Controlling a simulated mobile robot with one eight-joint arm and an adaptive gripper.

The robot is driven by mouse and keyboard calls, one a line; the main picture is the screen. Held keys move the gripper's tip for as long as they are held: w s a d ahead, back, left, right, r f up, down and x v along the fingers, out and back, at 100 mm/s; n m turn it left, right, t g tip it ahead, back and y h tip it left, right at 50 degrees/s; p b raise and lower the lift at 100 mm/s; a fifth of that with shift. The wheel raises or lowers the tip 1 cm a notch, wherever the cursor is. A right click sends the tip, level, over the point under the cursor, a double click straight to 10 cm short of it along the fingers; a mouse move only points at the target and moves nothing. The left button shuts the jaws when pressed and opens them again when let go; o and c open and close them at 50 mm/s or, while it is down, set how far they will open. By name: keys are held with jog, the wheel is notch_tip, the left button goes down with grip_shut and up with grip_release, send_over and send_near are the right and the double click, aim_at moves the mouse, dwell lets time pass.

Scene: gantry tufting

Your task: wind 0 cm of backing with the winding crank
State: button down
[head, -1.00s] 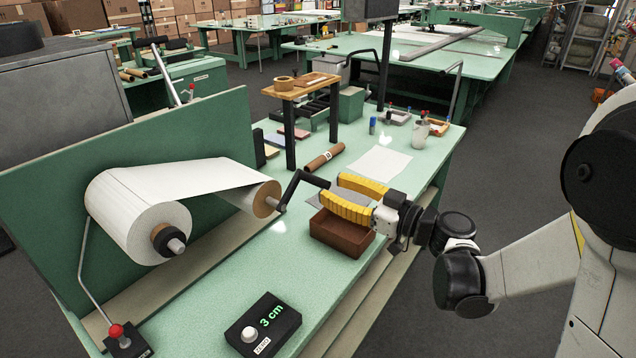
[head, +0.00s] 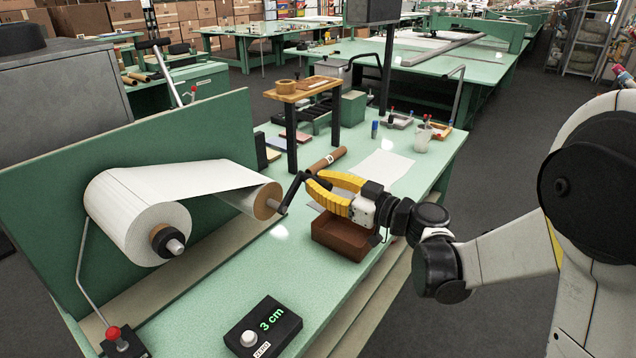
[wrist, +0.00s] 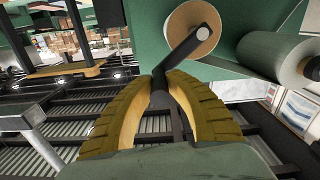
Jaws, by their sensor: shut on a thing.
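The winding crank (head: 291,192) is a black bent handle on the end of the take-up roll (head: 268,201), which has a brown core. It also shows in the wrist view (wrist: 187,50). White backing (head: 185,178) runs from the large supply roll (head: 145,222) to the take-up roll. My gripper (head: 313,183) has yellow ribbed fingers closed on the crank's handle; the wrist view shows the fingers (wrist: 168,100) on either side of it. The counter box (head: 263,327) at the table's front reads "3 cm" in green and has a white button (head: 249,337) labelled ZERO.
A brown open tray (head: 342,238) sits on the table below my gripper. A red-knobbed lever (head: 114,333) stands at front left. A wooden shelf (head: 308,88), a brown tube (head: 327,160) and a white sheet (head: 380,166) lie farther back. The table's front middle is clear.

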jog(key=shift+r, duration=0.1)
jog(key=shift+s+a+r+n+p, duration=0.25)
jog(key=shift+s+a+r+n, duration=0.25)
jog(key=shift+n, duration=0.45)
jog(key=shift+s+a+r+n+p, duration=0.35)
jog(key=shift+s+n, duration=0.2)
jog(key=shift+n, duration=0.35)
jog(key=shift+s+a+r+n+p, duration=0.2)
jog(key=shift+s+a+r+n, duration=0.3)
jog(key=shift+n, duration=0.45)
jog(key=shift+s, duration=0.1)
jog(key=c, duration=1.3)
grip_release()
jog(key=shift+d, duration=0.15)
